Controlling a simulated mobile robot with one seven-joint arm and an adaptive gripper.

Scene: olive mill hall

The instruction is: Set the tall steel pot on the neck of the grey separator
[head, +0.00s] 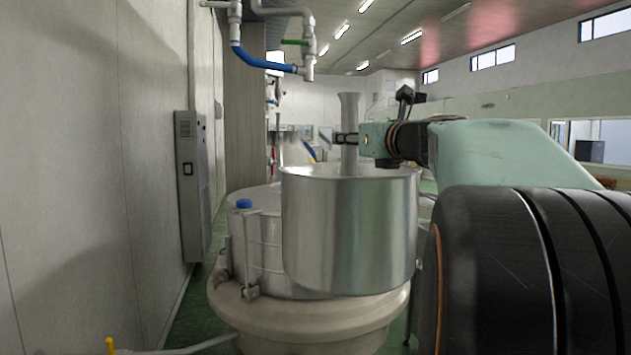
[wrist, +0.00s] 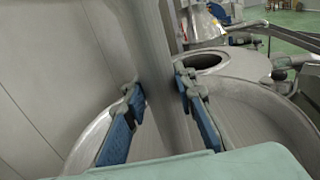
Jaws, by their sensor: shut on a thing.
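My gripper (head: 346,138) is shut on a slim, upright steel vessel with a flared top, which I take as the tall steel pot (head: 349,108). In the wrist view, the blue-padded fingers (wrist: 160,100) sit either side of the pot (wrist: 160,50). Its lower end is hidden behind the rim of a wide steel drum in the head view.
The wide steel drum (head: 350,235) stands close in front, over a beige round base (head: 310,320). A wall cabinet (head: 190,185) is on the left wall. Pipes with a blue section (head: 260,62) hang above left.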

